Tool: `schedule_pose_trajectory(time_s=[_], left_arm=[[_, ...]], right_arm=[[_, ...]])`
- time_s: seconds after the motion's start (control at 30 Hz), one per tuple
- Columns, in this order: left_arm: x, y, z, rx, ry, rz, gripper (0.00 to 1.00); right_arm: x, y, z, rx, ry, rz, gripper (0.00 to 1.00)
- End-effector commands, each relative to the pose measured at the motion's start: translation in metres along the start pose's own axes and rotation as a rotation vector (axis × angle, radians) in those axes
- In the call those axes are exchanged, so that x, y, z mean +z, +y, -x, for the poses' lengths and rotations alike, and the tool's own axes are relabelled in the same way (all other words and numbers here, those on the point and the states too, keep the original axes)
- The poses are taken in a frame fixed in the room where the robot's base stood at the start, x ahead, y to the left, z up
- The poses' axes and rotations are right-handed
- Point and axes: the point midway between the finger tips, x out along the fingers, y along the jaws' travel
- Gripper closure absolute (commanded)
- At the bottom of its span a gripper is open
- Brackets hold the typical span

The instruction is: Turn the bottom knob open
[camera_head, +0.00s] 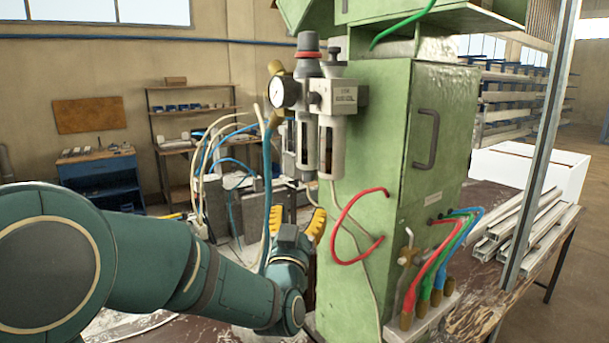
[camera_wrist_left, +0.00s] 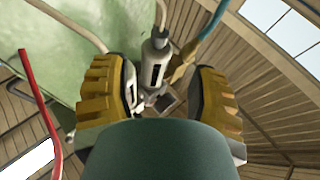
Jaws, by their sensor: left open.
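The air filter-regulator (camera_head: 307,120) is mounted on the green machine's side, with a round gauge and bowls hanging down. The bottom end of its front bowl (camera_head: 308,172) shows in the head view, but a separate bottom knob is too small to make out. My left gripper (camera_head: 298,212) is below the bowls, pointing up, its yellow fingers apart and empty. In the left wrist view, a bowl (camera_wrist_left: 157,55) hangs beyond and between the spread fingers (camera_wrist_left: 158,98); small grey fittings show near it. I cannot tell whether anything touches. My right gripper is out of view.
The green cabinet (camera_head: 375,220) stands close right of my gripper. A red hose (camera_head: 345,222) loops from its side, and blue and pale hoses (camera_head: 267,190) hang at the left. Coloured hoses enter brass fittings (camera_head: 423,312) at front right. Aluminium profiles (camera_head: 530,225) lie at right.

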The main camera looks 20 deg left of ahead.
Motion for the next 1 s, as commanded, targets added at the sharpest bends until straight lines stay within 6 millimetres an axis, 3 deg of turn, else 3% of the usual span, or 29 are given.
schedule_pose_trajectory(time_s=[0.3, 0.5, 0.7, 1.0], left_arm=[[-0.001, 0.000, -0.064, 0.000, -0.002, -0.003, 0.41], [0.000, 0.000, -0.095, 0.000, -0.002, -0.002, 0.41], [0.000, 0.000, -0.110, 0.000, -0.002, 0.000, 0.41], [0.001, 0.000, -0.112, 0.000, -0.003, 0.001, 0.41]], right_arm=[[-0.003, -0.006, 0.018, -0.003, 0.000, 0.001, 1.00], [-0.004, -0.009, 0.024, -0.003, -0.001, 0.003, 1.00], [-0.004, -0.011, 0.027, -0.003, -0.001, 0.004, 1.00], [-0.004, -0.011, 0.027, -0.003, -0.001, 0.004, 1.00]])
